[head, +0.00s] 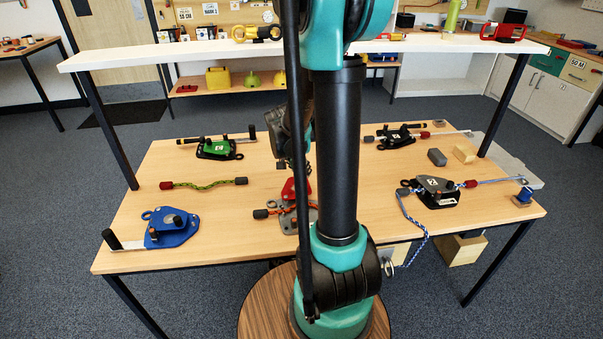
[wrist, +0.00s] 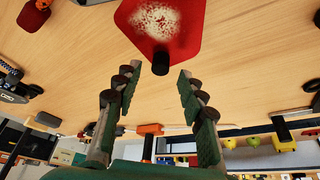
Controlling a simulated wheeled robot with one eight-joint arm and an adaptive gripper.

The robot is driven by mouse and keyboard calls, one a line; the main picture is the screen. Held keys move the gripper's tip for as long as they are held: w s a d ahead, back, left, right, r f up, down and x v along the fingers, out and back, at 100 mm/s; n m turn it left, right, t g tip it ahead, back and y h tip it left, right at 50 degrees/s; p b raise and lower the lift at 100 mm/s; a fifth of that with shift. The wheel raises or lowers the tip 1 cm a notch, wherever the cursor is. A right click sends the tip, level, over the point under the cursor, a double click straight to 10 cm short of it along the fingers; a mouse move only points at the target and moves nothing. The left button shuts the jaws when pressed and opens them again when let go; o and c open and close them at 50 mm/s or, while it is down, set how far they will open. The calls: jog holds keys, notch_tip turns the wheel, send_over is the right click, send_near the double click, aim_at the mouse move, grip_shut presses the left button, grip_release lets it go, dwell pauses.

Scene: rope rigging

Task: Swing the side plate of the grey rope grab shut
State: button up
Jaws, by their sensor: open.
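The grey rope grab (head: 287,219) lies near the middle of the table in the head view, partly hidden by my arm. An orange-and-dark rope (head: 272,212) lies at it. Its red side plate (head: 289,190) appears swung out toward the back, away from the grey body. In the wrist view the red plate (wrist: 178,40) fills the top centre, with a worn white patch and a dark knob (wrist: 160,62) at its near end. My gripper (wrist: 160,72) is open and empty, its fingertips on either side of the knob's line. I cannot tell whether they touch it.
A short green rope (head: 205,184) lies left. A white shelf (head: 180,52) spans above the table.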

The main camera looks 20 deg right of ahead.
jog(key=shift+x, duration=1.3)
jog(key=shift+c, duration=0.3)
grip_shut()
